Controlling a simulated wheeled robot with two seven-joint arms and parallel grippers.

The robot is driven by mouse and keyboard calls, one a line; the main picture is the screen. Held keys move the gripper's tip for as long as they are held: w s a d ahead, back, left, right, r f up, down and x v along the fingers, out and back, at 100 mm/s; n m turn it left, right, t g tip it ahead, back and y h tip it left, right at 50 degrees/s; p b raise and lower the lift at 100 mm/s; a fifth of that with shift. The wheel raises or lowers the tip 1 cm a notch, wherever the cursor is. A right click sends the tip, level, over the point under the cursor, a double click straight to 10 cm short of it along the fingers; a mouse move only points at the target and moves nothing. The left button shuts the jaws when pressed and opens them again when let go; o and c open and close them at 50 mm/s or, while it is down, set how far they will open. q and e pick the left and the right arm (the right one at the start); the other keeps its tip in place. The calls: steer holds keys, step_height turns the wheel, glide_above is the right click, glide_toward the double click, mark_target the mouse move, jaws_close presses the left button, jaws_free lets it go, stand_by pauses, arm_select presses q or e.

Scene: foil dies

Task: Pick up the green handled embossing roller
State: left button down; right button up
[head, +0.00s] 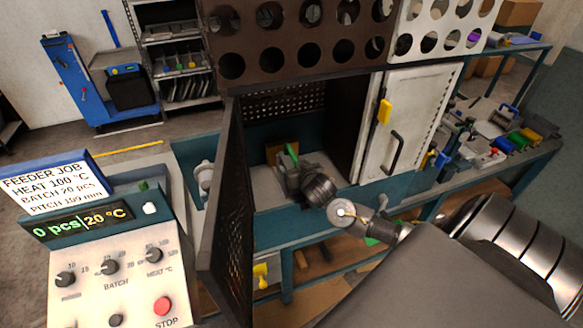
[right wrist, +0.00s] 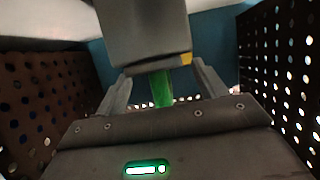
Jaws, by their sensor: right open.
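The green handle of the embossing roller (head: 292,152) shows just beyond my right gripper (head: 289,162), inside the open cabinet. In the right wrist view the green handle (right wrist: 162,88) stands between the two fingers of my right gripper (right wrist: 162,82). The fingers are apart, with a visible gap on each side of the handle. A grey block above the handle in that view hides its upper end; I cannot tell whether the block is part of the roller. My left gripper is not in view.
The cabinet's dark perforated door (head: 228,210) stands open left of my right arm. A white door with a black handle (head: 396,150) is on the right. A feeder control panel (head: 122,262) stands at the front left. Perforated walls flank the gripper closely.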

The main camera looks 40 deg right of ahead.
mark_target(291, 165)
steer(key=shift+x, duration=1.15)
jaws_close()
steer(key=shift+r, duration=0.15)
